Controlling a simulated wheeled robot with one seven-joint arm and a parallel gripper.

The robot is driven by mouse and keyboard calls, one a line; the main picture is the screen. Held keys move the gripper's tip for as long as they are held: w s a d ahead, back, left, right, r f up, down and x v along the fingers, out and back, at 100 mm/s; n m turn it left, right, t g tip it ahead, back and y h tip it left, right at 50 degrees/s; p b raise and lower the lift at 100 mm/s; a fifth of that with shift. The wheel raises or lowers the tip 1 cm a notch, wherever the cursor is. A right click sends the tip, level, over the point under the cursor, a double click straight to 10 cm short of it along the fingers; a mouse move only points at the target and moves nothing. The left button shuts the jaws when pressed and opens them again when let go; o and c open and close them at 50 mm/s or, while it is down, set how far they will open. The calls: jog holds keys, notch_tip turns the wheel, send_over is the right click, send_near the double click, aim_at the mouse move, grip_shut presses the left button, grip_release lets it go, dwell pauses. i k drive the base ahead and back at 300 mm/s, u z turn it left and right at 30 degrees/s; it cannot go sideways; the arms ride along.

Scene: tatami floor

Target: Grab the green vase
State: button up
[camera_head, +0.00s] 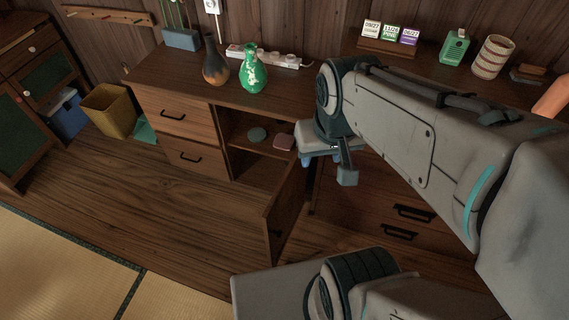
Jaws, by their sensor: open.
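The green vase (253,73) stands upright on top of the wooden cabinet, left of the middle of the view. It has a pale pattern and a narrow neck. A dark brown vase (214,66) stands close to its left. My gripper (334,158) is to the right of and lower than the green vase, in front of the cabinet and apart from the vase.
A white power strip (265,57) lies behind the vases. The cabinet door (284,209) hangs open, with a green disc (257,134) and a pink item (284,142) inside. A calendar block stand (387,46) and striped canister (493,58) stand right. Tatami (55,265) is clear at lower left.

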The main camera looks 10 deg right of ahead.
aim_at(254, 73)
jog(key=u, duration=0.15)
jog(key=k, duration=0.25)
jog(key=u, duration=1.05)
jog(key=k, duration=1.05)
jog(key=u, duration=0.6)
jog(key=i, duration=2.4)
jog(key=z, duration=1.25)
jog(key=i, duration=1.2)
jog(key=z, duration=1.35)
jog(key=i, duration=0.4)
jog(key=z, duration=0.25)
